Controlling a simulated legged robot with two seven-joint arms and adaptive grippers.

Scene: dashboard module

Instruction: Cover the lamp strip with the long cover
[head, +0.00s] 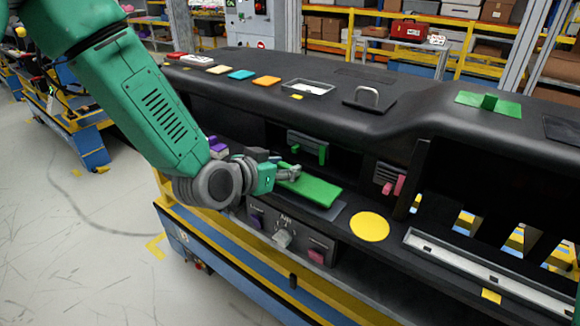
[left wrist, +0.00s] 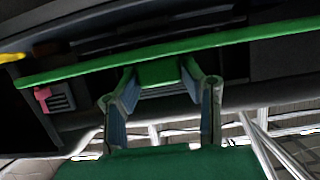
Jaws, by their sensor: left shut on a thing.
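My left gripper (head: 290,172) is in front of the dashboard's middle opening and is shut on the block handle of a flat green cover (head: 316,191). In the left wrist view the two fingers (left wrist: 160,82) close on the handle, and the green cover (left wrist: 256,34) runs across the picture as a long thin edge. In the head view the cover is held above the lower ledge; the exact gap cannot be told. The lamp strip (head: 478,268) is a long pale strip in a recess at the lower right, apart from the cover. My right gripper is out of view.
A yellow disc (head: 369,226) lies on the ledge between the cover and the strip. A dark upright post (head: 412,180) stands behind the strip's left end. Pink levers (head: 390,184) stick out behind the disc.

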